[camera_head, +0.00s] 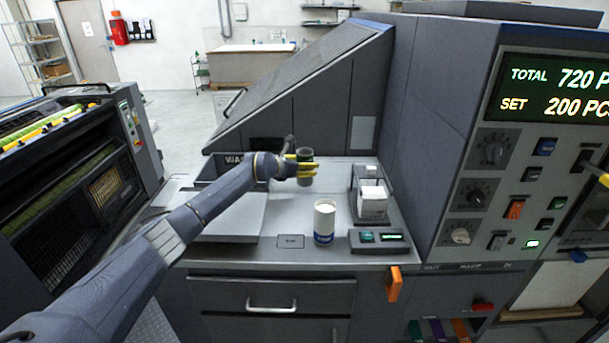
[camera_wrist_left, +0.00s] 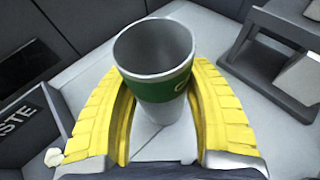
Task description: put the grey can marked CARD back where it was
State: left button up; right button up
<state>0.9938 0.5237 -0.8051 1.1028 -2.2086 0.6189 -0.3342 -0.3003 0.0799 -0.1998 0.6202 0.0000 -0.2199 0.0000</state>
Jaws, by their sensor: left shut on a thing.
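The grey can (camera_head: 305,166) stands upright between the yellow fingers of my left gripper (camera_head: 300,168), towards the back of the counter. In the left wrist view the can (camera_wrist_left: 156,62) shows an open rim, a grey inside that looks empty, and a green band. Only the start of the band's lettering shows, so I cannot read the word. My left gripper (camera_wrist_left: 160,118) is shut around the can, one finger on each side. I cannot tell whether its base touches the counter.
A white can with a blue band (camera_head: 324,224) stands nearer the front of the counter (camera_head: 275,222). A dark bin marked WASTE (camera_head: 232,159) is left of the held can. A grey holder with white cards (camera_head: 372,200) and a small device (camera_head: 379,241) are on the right.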

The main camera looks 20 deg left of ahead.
pick_arm(q)
jog(key=shift+f, duration=1.75)
jog(key=shift+f, duration=0.1)
jog(key=o, duration=1.3)
jog(key=shift+f, duration=0.1)
jog(key=shift+c, duration=0.2)
jog(key=shift+r, duration=0.2)
jog(key=v, duration=1.2)
